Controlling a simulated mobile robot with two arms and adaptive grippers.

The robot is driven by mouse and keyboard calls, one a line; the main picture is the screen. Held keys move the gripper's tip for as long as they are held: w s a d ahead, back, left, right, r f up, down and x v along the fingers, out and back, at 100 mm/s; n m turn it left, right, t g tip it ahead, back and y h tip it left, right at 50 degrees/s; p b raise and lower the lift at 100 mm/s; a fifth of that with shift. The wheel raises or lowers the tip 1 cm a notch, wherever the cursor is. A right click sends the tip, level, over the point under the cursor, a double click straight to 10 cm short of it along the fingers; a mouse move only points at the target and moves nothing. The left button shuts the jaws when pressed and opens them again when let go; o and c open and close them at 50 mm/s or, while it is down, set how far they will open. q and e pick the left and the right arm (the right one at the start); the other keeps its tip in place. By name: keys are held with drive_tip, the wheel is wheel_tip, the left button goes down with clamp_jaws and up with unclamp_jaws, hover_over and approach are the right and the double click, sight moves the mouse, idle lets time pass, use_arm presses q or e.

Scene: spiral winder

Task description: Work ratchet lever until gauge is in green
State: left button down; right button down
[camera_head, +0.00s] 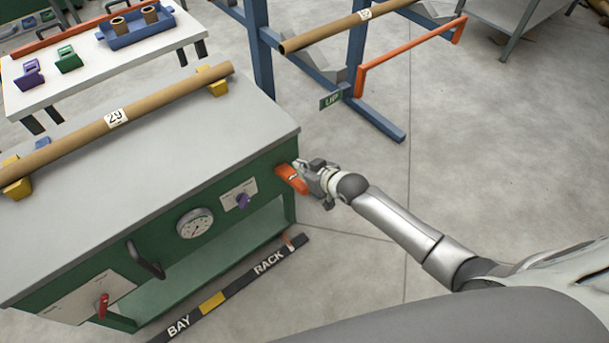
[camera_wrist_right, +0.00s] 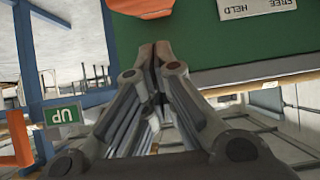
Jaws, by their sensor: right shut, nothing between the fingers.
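The green winder cabinet (camera_head: 262,170) with a grey top stands at the left in the head view. An orange lever (camera_head: 291,178) is at the right end of its front; an orange part (camera_wrist_right: 140,7) shows at the top of the right wrist view. The round white gauge (camera_head: 195,222) is on the front, left of the lever; its needle and any green zone are too small to read. My right gripper (camera_head: 307,171) is beside the orange lever. In the right wrist view its fingers (camera_wrist_right: 155,60) are shut with nothing between them. My left gripper is not in view.
A purple knob (camera_head: 242,201), a black handle (camera_head: 146,262) and a red lever (camera_head: 102,306) are also on the front. A cardboard tube (camera_head: 60,146) lies on top. A blue rack (camera_head: 263,45) stands behind. Floor at the right is clear.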

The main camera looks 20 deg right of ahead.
drive_tip(key=shift+s+d+f, duration=0.1)
drive_tip(key=shift+s+f, duration=0.15)
drive_tip(key=shift+f, duration=0.3)
drive_tip(key=shift+s+d+f, duration=0.1)
drive_tip(key=shift+s+f, duration=0.15)
drive_tip(key=shift+f, duration=0.3)
